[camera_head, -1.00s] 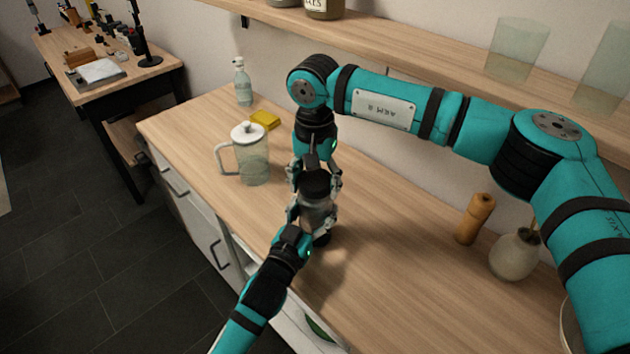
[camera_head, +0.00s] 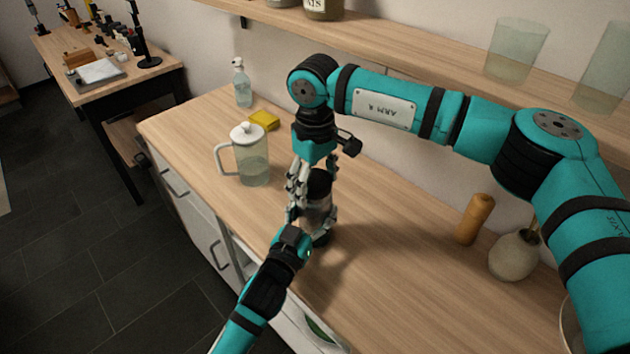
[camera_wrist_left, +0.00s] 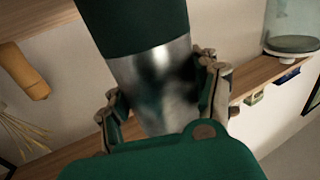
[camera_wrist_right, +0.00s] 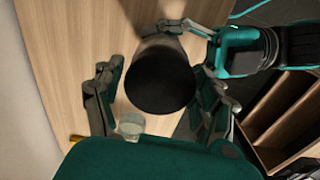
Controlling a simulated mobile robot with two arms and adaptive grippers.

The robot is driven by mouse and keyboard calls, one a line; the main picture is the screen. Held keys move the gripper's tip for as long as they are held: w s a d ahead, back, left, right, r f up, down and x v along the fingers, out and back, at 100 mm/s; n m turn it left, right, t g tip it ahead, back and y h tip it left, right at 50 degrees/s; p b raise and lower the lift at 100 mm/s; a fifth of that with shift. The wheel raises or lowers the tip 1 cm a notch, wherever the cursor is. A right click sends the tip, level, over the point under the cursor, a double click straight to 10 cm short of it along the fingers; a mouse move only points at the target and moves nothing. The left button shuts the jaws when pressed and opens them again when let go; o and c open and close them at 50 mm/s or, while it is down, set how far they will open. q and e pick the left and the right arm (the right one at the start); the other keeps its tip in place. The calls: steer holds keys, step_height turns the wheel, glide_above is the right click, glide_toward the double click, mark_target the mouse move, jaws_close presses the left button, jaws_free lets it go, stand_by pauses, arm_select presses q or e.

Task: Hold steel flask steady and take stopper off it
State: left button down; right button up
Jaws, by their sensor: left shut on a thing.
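The steel flask (camera_head: 318,216) stands upright near the counter's front edge, with its dark stopper (camera_head: 320,183) on top. My left gripper (camera_head: 311,217) is shut around the flask's body; the left wrist view shows its fingers on both sides of the shiny steel (camera_wrist_left: 155,85). My right gripper (camera_head: 317,172) points down from above, with its fingers apart on either side of the stopper. In the right wrist view the round black stopper top (camera_wrist_right: 160,80) lies between the open fingers, with a gap visible on the left. The flask's base is partly hidden.
A glass pitcher with a white lid (camera_head: 250,160) stands left of the flask. Behind it are a yellow sponge (camera_head: 264,121) and a bottle (camera_head: 242,85). A wooden mill (camera_head: 475,219) and a round vase (camera_head: 514,256) stand right. The counter between is clear.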

steer(key=shift+o, duration=1.1)
